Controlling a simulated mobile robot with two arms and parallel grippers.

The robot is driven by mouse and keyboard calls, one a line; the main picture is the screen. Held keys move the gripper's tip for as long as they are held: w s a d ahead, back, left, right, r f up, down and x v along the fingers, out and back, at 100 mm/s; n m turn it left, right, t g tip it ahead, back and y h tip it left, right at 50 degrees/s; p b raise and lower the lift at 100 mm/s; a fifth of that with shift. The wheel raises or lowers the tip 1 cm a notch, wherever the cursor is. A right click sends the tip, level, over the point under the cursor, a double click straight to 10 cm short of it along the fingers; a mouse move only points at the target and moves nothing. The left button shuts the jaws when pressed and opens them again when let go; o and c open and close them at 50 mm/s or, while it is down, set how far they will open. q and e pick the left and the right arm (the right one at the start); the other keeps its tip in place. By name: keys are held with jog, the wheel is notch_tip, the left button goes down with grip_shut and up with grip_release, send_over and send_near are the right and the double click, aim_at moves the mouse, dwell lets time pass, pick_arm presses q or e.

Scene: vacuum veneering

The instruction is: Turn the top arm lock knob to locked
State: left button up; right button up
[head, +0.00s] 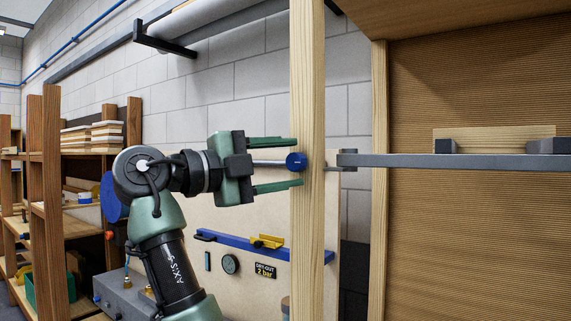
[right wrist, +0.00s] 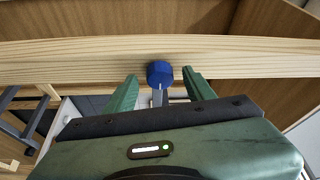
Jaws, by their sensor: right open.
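The blue lock knob (head: 296,161) sits at the edge of a pale upright wooden post (head: 307,60), level with the grey top arm (head: 400,160). My right gripper (head: 288,163) is open, its two green fingers above and below the knob and apart from it. In the right wrist view the knob (right wrist: 160,73) lies just beyond and between the fingertips of my right gripper (right wrist: 160,82), against the wooden post. A small light mark shows on the knob; its lock setting cannot be read. My left gripper is not in view.
A wooden shelf unit (head: 50,180) stands at the left. A brown corrugated panel (head: 480,230) fills the right, behind the grey arm.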

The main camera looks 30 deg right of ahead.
jog(key=a+b, duration=0.1)
jog(key=a, duration=0.6)
jog(key=shift+a+f, duration=0.25)
jog(key=shift+a, duration=0.05)
